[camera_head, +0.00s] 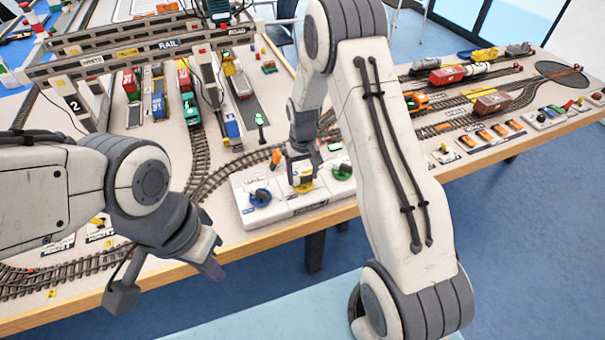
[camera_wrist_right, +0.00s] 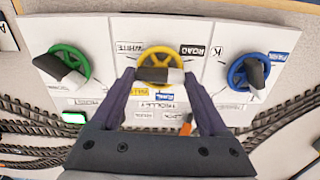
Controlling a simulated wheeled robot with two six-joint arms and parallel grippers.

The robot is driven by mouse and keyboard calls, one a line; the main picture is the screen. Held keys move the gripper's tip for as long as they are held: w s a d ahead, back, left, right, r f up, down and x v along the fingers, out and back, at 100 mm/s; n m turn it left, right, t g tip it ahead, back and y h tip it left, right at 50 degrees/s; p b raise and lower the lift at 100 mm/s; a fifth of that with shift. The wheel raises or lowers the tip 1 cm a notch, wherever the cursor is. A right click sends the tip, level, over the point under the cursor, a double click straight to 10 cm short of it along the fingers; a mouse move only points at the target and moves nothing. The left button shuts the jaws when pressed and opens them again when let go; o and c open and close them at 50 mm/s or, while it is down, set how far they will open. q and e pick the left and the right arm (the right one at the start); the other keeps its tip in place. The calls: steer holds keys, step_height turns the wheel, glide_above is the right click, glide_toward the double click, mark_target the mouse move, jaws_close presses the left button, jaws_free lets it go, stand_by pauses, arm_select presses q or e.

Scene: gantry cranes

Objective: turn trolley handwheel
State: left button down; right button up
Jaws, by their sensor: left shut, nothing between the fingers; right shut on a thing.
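The yellow trolley handwheel (camera_head: 303,187) sits in the middle of a white control panel, between a blue handwheel (camera_head: 260,197) and a green handwheel (camera_head: 342,171). In the right wrist view the yellow handwheel (camera_wrist_right: 160,53) has a dark and pale grip bar across its near half. My right gripper (camera_wrist_right: 160,77) is shut on that bar, one finger at each end. In the head view my right gripper (camera_head: 300,167) is over the yellow wheel and hides part of it. My left gripper (camera_head: 212,268) is shut and empty near the table's front edge, left of the panel.
The white panel (camera_head: 292,208) lies near the table's front edge. Curved track (camera_head: 215,180) runs behind it. A gantry crane (camera_head: 168,45) spans coloured wagons at the back left. More wagons (camera_head: 460,72) stand on tracks at the right. Small controls line the right front edge.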

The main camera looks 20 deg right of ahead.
mark_target(302, 177)
steer(key=shift+r+n, duration=0.1)
steer(key=shift+n, duration=1.6)
steer(key=shift+w, duration=0.1)
steer(key=o, duration=1.2)
steer(key=shift+o, duration=0.2)
step_height(302, 177, up, 10)
steer(key=b, duration=0.1)
steer(key=shift+r, duration=0.25)
